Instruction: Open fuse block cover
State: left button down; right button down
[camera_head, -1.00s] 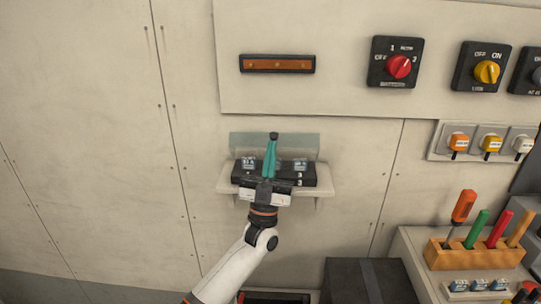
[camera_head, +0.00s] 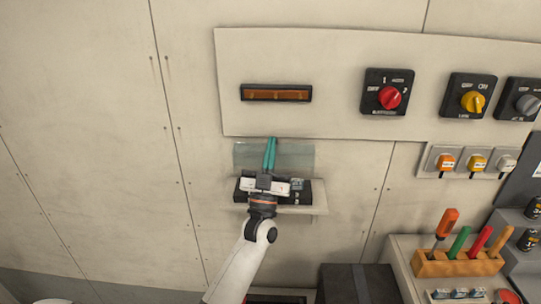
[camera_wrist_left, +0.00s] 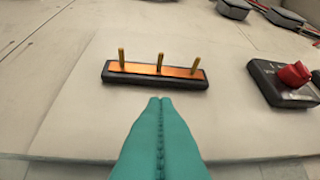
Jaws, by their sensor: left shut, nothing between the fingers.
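The fuse block (camera_head: 304,192) is a black unit with blue-grey fuses on a small pale wall shelf. Its clear, greenish cover (camera_head: 298,157) stands raised, upright or nearly so, at the back of the block. My left gripper (camera_head: 270,140) has its teal fingers together and empty, pointing up in front of the cover. I cannot tell whether they touch it. My wrist hides the middle of the block. In the left wrist view the closed fingers (camera_wrist_left: 160,101) point toward the wall panel; neither block nor cover shows there. My right gripper is not in view.
An orange bar in a black base (camera_head: 276,93), with three brass studs in the wrist view, is on the panel above. Red (camera_head: 390,97) and yellow (camera_head: 473,101) rotary switches are to its right. A wooden tool rack (camera_head: 458,263) stands lower right. The wall at left is clear.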

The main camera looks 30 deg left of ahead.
pick_arm(q)
jog(key=shift+w+a+r, duration=0.45)
jog(key=shift+w, duration=0.25)
dwell(0.5)
